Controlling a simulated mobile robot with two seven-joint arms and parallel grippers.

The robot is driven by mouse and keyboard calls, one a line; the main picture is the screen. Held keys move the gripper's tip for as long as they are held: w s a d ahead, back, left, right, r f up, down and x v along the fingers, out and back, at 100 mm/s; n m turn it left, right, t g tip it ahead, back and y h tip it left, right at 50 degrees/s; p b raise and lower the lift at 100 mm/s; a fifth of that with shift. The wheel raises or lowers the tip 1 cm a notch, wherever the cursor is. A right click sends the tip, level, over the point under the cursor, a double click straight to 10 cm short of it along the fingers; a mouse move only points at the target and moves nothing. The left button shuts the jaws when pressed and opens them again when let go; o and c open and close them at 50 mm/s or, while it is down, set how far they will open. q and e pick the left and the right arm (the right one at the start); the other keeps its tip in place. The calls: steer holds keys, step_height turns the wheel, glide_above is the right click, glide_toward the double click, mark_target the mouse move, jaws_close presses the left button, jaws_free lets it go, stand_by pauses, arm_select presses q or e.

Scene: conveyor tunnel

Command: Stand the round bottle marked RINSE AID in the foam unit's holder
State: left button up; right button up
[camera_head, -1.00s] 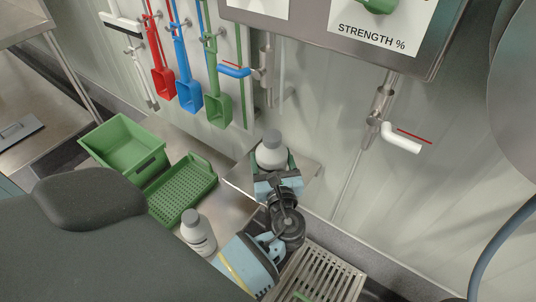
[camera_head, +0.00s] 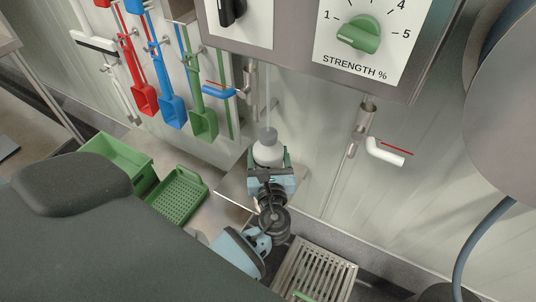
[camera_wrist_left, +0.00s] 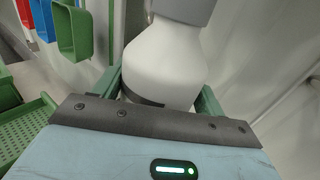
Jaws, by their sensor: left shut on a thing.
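A round white bottle with a grey cap (camera_head: 267,151) stands about upright in my left gripper (camera_head: 270,164). In the left wrist view the bottle (camera_wrist_left: 165,62) fills the gap between the green fingers, which are shut on it. No lettering shows on it, so I cannot read its marking. A steel shelf (camera_head: 232,187) on the wall, perhaps the foam unit's holder, lies around and below the gripper. The bottle's base is hidden, so I cannot tell whether it touches the shelf. The foam unit's panel (camera_head: 400,70) with a green knob is above right. My right gripper is not in view.
A blue-handled valve (camera_head: 219,91) and a white spout (camera_head: 385,152) stick out from the wall. Red, blue and green scoops (camera_head: 203,122) hang at left. A green crate (camera_head: 118,152) and a green basket (camera_head: 178,195) sit below. A floor grate (camera_head: 318,272) lies at lower right.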

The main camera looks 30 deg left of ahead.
arm_select(q)
steer(key=shift+f+b, duration=0.65)
steer(key=shift+b, duration=0.05)
step_height(320, 180, down, 2)
steer(key=shift+f+b, duration=0.15)
steer(key=shift+b, duration=1)
steer(key=shift+f+b, duration=0.8)
steer(key=shift+b, duration=0.1)
steer(key=shift+f, duration=0.1)
steer(key=shift+w, duration=0.1)
steer(key=shift+f, duration=0.15)
steer(key=shift+f, duration=0.15)
steer(key=shift+f+b, duration=1.5)
steer(key=shift+f, duration=0.35)
